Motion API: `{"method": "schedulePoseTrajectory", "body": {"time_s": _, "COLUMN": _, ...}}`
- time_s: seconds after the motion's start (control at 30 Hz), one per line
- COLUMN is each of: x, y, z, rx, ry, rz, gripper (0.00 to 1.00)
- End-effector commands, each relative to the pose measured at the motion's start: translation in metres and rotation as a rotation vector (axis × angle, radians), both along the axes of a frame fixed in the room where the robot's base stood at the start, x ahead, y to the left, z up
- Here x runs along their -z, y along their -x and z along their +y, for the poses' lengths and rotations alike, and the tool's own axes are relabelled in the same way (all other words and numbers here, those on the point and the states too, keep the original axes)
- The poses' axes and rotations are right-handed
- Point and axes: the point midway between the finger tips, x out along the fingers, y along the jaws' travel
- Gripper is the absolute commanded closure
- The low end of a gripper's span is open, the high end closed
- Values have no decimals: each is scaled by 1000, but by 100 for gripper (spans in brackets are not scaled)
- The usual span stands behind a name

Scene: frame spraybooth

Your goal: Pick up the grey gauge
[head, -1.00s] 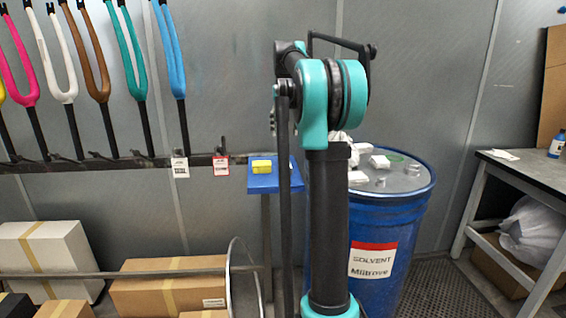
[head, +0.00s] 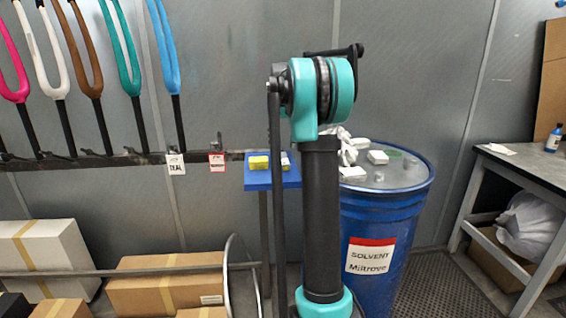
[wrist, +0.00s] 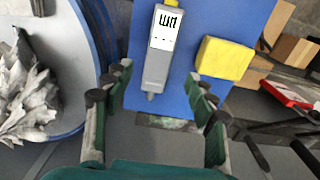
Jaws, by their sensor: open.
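The grey gauge (wrist: 160,50) lies on a blue platform (wrist: 184,101) in the wrist view. It has a pale display end with dark digits at the top and a narrow tip pointing down at my gripper. My gripper (wrist: 160,80) is open, its fingers spread to the left and right of the gauge's lower end, with nothing held. In the head view the platform (head: 258,187) stands beside my arm. A small pale part there (head: 285,160) looks like the gauge, mostly hidden. My gripper is hidden behind the arm in that view.
A yellow block (wrist: 224,58) lies on the platform, close to the right of the gauge. A blue solvent drum (head: 385,215) with crumpled white cloth and white boxes on top stands to the right. A rack bar (head: 110,160) with hanging forks runs to the left.

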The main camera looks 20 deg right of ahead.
Motion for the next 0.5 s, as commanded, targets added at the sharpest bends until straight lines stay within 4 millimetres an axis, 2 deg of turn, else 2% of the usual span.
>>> {"method": "schedulePoseTrajectory", "body": {"time_s": 0.17, "x": 10, "y": 0, "z": 0, "rx": 0, "ry": 0, "rz": 0, "gripper": 43}}
{"method": "schedulePoseTrajectory", "body": {"time_s": 0.5, "x": 53, "y": 0, "z": -2, "rx": 0, "ry": 0, "rz": 0, "gripper": 43}}
